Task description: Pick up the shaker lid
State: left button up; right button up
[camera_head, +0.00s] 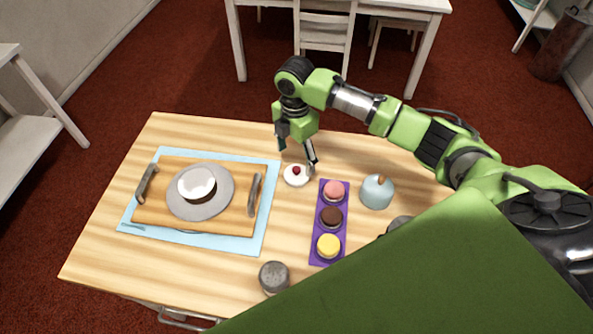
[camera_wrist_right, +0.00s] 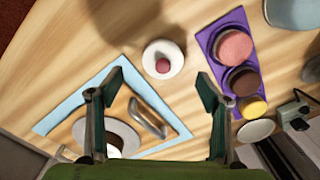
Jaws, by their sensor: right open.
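A small white round piece with a red ball on top (camera_head: 296,175) lies on the table below my right gripper; it also shows in the right wrist view (camera_wrist_right: 163,59). A grey round container with a speckled top (camera_head: 274,277) stands near the front edge. I cannot tell which of these is or bears the shaker lid. My right gripper (camera_head: 297,151) points down, open and empty, its fingers apart above the white piece. My left gripper is not in view.
Left is a wooden tray (camera_head: 150,215) on a blue mat (camera_head: 127,213), bearing a grey turntable (camera_head: 207,211) with a white disc. Right are a purple strip (camera_head: 318,236) with pink, brown and yellow cakes and a pale blue dome (camera_head: 377,193). My arm covers the table's right side.

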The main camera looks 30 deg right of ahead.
aim_at(297, 168)
jog(key=shift+f, duration=0.7)
jog(key=f, duration=0.1)
jog(key=f+p, duration=0.1)
jog(key=f, duration=0.2)
jog(key=shift+s+f+p, duration=0.15)
jog(key=shift+s+p, duration=0.2)
jog(key=shift+p, duration=0.05)
jog(key=shift+w+f, duration=0.1)
jog(key=shift+f, duration=0.3)
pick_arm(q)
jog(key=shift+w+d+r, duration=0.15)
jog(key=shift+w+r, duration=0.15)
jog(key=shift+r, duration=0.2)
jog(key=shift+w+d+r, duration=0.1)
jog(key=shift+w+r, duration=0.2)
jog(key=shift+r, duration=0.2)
pick_arm(e)
jog(key=c, duration=0.9)
